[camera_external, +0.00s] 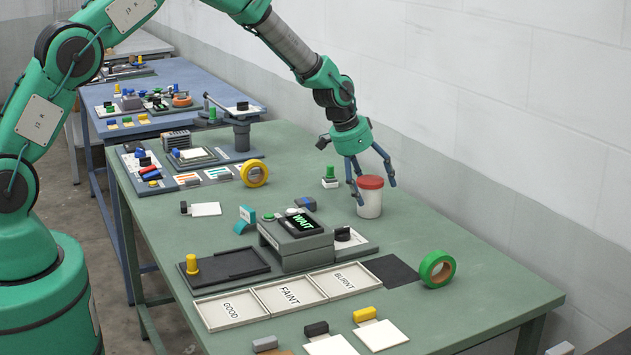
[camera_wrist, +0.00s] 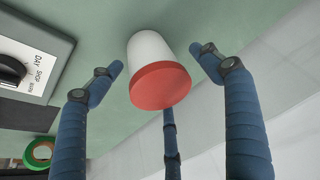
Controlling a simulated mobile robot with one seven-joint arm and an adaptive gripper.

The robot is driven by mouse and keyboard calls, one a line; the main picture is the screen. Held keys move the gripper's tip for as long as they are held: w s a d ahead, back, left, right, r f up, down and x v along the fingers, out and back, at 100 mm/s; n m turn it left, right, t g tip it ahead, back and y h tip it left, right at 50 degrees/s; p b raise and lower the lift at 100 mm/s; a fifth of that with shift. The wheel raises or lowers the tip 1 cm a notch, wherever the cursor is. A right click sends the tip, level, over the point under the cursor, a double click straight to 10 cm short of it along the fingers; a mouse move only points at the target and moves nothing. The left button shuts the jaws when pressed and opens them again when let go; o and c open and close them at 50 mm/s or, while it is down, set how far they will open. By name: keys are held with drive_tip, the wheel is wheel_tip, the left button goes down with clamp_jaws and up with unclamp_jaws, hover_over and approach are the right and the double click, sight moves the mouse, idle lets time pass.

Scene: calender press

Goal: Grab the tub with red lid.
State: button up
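The tub with the red lid (camera_external: 369,200) stands upright on the green table, a white body under a red lid. My gripper (camera_external: 372,191) is over it, pointing down, with its blue fingers spread around the tub. In the wrist view the tub (camera_wrist: 156,72) lies between the spread fingers of my gripper (camera_wrist: 158,66), with a visible gap on the left and the right side. A third finger shows below the lid in that view; whether it touches the tub I cannot tell. The gripper is open and holds nothing.
A green tape roll (camera_external: 437,269) stands right of the tub. A grey device reading "WAIT" (camera_external: 300,224) and trays marked GOOD, FAINT and BURNT (camera_external: 288,294) are in front. A green-knobbed stamp (camera_external: 329,177) stands close left of the tub. The table behind the tub's right side is clear.

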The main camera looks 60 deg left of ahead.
drive_tip(key=c, duration=1.2)
drive_tip(key=shift+c, duration=0.2)
drive_tip(key=shift+r, duration=0.1)
drive_tip(key=shift+r, duration=0.85)
wheel_tip(320, 180, up, 2)
drive_tip(key=shift+s+p, duration=0.1)
drive_tip(key=shift+p, duration=0.25)
drive_tip(key=s+d+r, duration=0.1)
drive_tip(key=s+d, duration=0.1)
drive_tip(key=s, duration=1.3)
drive_tip(key=shift+s, duration=0.35)
